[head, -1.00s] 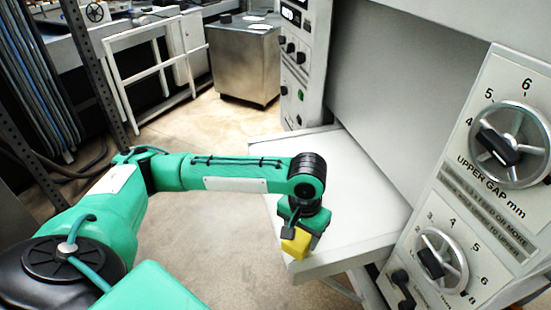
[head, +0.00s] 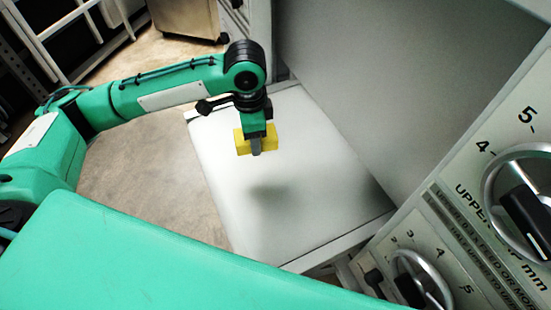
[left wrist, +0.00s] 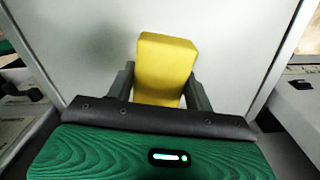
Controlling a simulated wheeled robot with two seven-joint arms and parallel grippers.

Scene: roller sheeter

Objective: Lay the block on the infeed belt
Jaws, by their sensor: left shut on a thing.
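The yellow block (head: 242,141) is in my left gripper (head: 256,151), which is shut on it above the white infeed belt (head: 300,200). A soft dark shadow lies on the belt below and to the right of the block, so the block appears to be held clear of the surface. In the left wrist view the block (left wrist: 166,65) stands between the two dark fingers, with the pale belt (left wrist: 230,50) behind it. My right gripper is not in view.
The machine's grey panel (head: 390,90) rises along the belt's right side. A control face with an upper gap dial (head: 530,200) and a lower dial (head: 420,280) stands at the right. The belt is otherwise bare. Open floor (head: 150,190) lies to its left.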

